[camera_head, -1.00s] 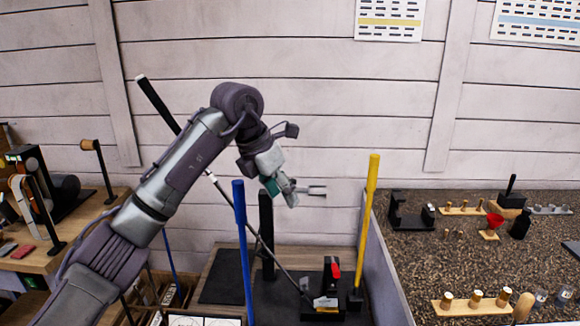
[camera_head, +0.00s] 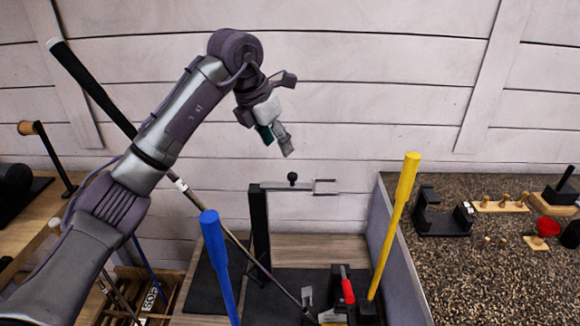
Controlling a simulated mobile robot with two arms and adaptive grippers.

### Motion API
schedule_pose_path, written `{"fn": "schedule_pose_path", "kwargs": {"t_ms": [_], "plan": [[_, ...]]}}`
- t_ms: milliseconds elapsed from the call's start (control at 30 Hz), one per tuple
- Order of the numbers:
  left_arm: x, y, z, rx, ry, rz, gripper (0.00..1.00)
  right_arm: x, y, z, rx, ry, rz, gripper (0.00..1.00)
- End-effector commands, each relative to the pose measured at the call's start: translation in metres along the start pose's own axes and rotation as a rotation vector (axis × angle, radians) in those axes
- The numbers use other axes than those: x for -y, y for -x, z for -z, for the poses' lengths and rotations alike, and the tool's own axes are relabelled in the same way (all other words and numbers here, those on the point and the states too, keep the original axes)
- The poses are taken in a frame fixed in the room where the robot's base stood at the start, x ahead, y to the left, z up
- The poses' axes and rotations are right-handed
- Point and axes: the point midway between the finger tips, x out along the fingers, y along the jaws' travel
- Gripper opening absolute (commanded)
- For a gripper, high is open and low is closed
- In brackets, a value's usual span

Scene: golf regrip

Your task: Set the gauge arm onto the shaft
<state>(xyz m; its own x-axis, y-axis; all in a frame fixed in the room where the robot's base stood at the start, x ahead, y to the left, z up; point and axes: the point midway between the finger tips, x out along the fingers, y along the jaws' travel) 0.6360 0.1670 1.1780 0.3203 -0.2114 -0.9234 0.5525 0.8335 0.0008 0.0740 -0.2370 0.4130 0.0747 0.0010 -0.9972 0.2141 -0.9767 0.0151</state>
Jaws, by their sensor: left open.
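The gauge arm (camera_head: 305,188) is a grey bar with a forked right end and a black knob. It sits level on top of a black post (camera_head: 260,222). The shaft (camera_head: 235,238) slants from a black grip (camera_head: 92,88) at upper left down to a black clamp (camera_head: 338,288) with a red handle. The fork is apart from the shaft, up and to its right. My left gripper (camera_head: 277,146) is open and empty, above the gauge arm, fingers pointing down. My left arm covers a stretch of the shaft below the grip. My right gripper is out of view.
A blue-topped rod (camera_head: 218,262) stands in front of the shaft. A yellow-topped rod (camera_head: 392,222) stands right of the clamp, beside a grey divider (camera_head: 398,262). A speckled counter (camera_head: 475,275) with small fixtures is at right. The wall behind is bare.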

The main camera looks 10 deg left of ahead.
Motion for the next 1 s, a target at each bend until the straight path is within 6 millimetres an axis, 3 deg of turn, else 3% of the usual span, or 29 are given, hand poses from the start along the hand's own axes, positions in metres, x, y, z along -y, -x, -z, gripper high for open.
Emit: {"fn": "schedule_pose_path", "kwargs": {"t_ms": [300,500,933,1000], "plan": [[0.002,-0.068,0.000,-0.004,0.001,0.005,0.51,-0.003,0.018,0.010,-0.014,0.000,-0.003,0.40],[0.001,-0.097,0.000,-0.002,0.000,0.002,0.51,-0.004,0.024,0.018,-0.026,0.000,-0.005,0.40],[0.000,-0.109,0.000,0.000,0.000,0.000,0.51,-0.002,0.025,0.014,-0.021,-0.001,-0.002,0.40],[0.000,-0.109,0.000,0.000,0.000,0.000,0.43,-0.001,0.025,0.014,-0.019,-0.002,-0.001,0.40]]}}
